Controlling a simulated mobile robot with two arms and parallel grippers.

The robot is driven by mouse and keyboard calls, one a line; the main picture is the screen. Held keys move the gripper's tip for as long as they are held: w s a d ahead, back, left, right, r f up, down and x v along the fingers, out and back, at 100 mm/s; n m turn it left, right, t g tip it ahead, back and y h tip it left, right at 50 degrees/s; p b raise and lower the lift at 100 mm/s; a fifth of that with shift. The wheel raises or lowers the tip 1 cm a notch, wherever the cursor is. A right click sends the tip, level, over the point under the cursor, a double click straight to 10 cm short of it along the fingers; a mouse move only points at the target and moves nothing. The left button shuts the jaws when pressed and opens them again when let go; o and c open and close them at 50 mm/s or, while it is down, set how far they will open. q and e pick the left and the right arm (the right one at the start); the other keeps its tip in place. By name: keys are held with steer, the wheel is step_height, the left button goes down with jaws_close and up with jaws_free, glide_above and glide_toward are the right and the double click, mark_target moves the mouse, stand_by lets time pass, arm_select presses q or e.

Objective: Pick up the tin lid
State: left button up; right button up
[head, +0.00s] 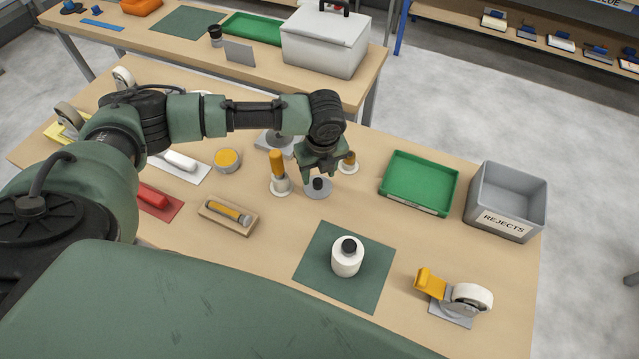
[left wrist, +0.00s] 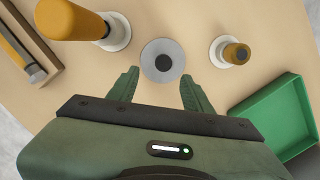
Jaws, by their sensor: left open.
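The tin lid (head: 318,191) is a flat grey disc with a black knob, lying on the wooden table. In the left wrist view the lid (left wrist: 150,69) shows just beyond the fingertips, with its knob roughly centred between them. My left gripper (head: 319,173) is open and empty, pointing down just above the lid. In the left wrist view my gripper (left wrist: 159,75) has a finger on each side of the lid's near part. Whether a finger touches the lid cannot be told. A round tin (head: 227,167) with orange contents stands to the left. My right gripper is not in view.
A tall orange-handled tool (head: 278,165) stands on a white disc close left of the lid; a shorter one (head: 349,160) stands close right. A green tray (head: 386,195), grey REJECTS bin (head: 480,212), white bottle (head: 347,262) and tape dispenser (head: 450,310) are further right and nearer.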

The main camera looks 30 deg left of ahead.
mark_target(318, 182)
arm_select(q)
steer(key=shift+a+f+p, duration=0.15)
steer(key=shift+f+p, duration=0.15)
steer(key=shift+f, duration=0.35)
steer(key=f, duration=0.1)
steer(key=w+f, duration=0.1)
steer(key=f+p, duration=0.1)
steer(key=shift+w+a+f, duration=0.15)
steer(key=shift+a+f, duration=0.1)
steer(key=shift+f, duration=0.45)
jaws_close()
